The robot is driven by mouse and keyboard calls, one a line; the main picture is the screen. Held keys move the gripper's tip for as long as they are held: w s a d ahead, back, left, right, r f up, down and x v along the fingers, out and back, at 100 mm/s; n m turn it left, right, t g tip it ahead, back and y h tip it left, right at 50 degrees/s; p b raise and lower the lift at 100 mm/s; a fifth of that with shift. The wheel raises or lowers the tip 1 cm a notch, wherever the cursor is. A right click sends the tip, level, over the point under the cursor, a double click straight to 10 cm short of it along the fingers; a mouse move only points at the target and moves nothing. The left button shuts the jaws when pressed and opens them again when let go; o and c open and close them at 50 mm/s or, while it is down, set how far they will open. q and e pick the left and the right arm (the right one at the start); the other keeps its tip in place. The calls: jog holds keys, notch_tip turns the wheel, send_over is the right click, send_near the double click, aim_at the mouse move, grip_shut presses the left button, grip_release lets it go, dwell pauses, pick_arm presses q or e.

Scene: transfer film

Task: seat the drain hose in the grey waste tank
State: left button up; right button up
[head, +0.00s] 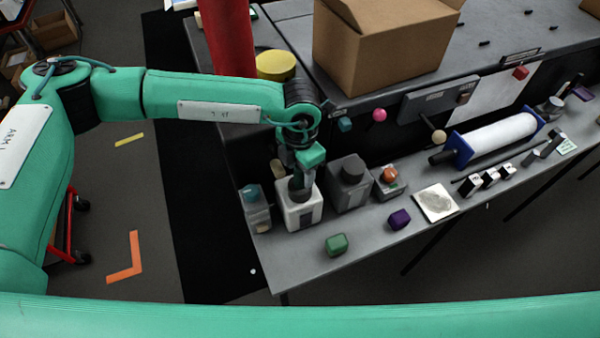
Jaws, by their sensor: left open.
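The grey waste tank (349,184), a squat box with a dark round cap on top, stands on the grey bench. Directly left of it stands a white tank (301,210) with a dark neck or fitting on top. My left gripper (297,183) is open and points down over the top of the white tank, around or close beside its dark fitting. I cannot tell whether the fingers touch it. I cannot make out the drain hose clearly; it may be hidden by the gripper. My right gripper is out of view.
Left of the white tank is a grey bottle-like container (255,212) with a blue top. A small box with an orange knob (389,178), a green block (336,244) and a purple block (400,219) are nearby. A cardboard box (380,50) sits on the raised shelf behind.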

pick_arm(q)
jog(key=shift+s+f, duration=0.1)
jog(key=shift+f, duration=0.4)
jog(key=c, duration=1.1)
jog(key=shift+r, duration=0.1)
